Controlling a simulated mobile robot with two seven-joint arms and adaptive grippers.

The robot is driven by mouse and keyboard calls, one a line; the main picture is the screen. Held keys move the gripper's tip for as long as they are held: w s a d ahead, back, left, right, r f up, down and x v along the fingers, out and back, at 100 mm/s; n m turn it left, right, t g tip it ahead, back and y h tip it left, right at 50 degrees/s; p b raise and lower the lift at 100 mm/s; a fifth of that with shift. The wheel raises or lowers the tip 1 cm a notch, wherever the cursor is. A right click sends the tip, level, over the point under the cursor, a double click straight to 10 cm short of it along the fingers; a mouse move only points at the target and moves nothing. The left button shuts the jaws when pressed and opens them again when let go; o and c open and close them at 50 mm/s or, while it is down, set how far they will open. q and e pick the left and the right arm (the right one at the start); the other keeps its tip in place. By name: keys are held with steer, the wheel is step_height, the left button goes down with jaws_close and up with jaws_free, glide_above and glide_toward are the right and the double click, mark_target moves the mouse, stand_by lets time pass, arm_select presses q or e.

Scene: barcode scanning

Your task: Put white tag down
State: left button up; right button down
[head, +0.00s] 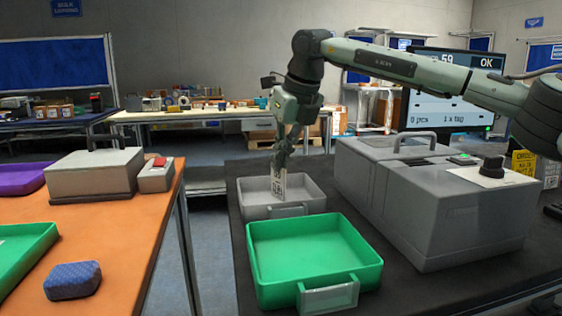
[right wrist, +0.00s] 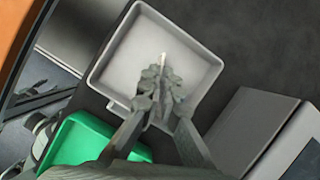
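My right gripper (head: 281,158) points down over the grey tray (head: 256,212) and is shut on the white tag (head: 279,186). The tag hangs upright below the fingertips with dark print on its face. Its lower end shows against the inside of the tray; I cannot tell whether it touches the floor. In the right wrist view the gripper (right wrist: 158,76) is over the middle of the grey tray (right wrist: 118,62), and the tag (right wrist: 164,58) shows almost edge-on as a thin pale strip. The tray looks otherwise empty. My left gripper is out of view.
An empty green tray (head: 313,234) stands just in front of the grey one. A large grey machine (head: 432,195) with a handle stands to the right. The orange table (head: 125,225) at left holds a grey box (head: 95,177) and a blue block (head: 72,279).

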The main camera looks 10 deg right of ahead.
steer(key=shift+f, duration=0.45)
steer(key=shift+f, duration=0.15)
steer(key=c, duration=2.2)
jaws_free()
steer(key=o, duration=0.5)
